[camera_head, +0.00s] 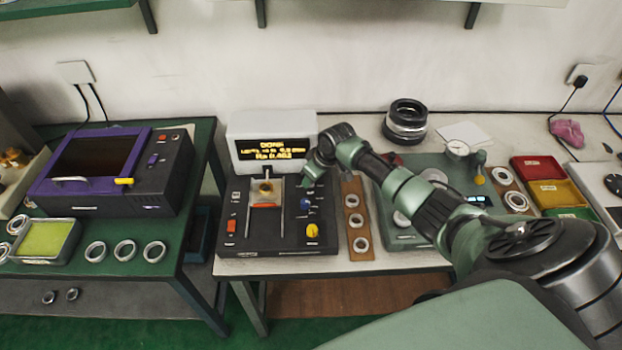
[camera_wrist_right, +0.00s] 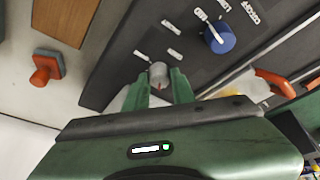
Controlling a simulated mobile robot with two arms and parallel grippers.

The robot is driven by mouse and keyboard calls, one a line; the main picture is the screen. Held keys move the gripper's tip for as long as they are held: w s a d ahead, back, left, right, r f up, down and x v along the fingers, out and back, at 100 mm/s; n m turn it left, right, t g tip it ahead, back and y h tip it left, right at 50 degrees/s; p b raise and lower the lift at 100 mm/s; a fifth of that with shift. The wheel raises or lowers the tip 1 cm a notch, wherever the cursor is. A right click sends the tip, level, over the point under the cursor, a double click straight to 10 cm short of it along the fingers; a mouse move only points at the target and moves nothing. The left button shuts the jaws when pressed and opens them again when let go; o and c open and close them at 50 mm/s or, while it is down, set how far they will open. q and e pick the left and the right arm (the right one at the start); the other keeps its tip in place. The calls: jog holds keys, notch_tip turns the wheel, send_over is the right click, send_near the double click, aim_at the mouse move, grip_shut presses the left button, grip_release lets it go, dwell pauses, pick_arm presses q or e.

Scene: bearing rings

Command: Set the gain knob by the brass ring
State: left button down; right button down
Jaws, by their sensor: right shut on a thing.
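The dark tester box (camera_head: 270,248) stands on the pale bench, with a blue knob (camera_head: 305,204), a yellow knob (camera_head: 312,230) and a red switch (camera_head: 231,226) on its top. My right gripper (camera_head: 309,181) reaches down to the box's back right corner. In the right wrist view its fingers (camera_wrist_right: 158,88) are shut on a small grey knob (camera_wrist_right: 158,74) with a red mark. The blue knob also shows there (camera_wrist_right: 218,37), apart from the fingers. A small brass-coloured ring (camera_head: 265,187) seems to sit on the box's metal stage. My left gripper is out of view.
A lit display (camera_head: 273,143) behind the box reads "DONE" with smaller lines below. A brown strip with several rings (camera_head: 356,201) lies right of the box. Red, yellow and green trays (camera_head: 560,195) stand far right. A purple-fronted machine (camera_head: 110,175) fills the left bench.

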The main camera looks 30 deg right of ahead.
dwell(0.3)
jog(key=c, duration=1.2)
grip_release()
jog(key=b+v, duration=0.1)
jog(key=v, duration=0.6)
jog(key=shift+r, duration=0.4)
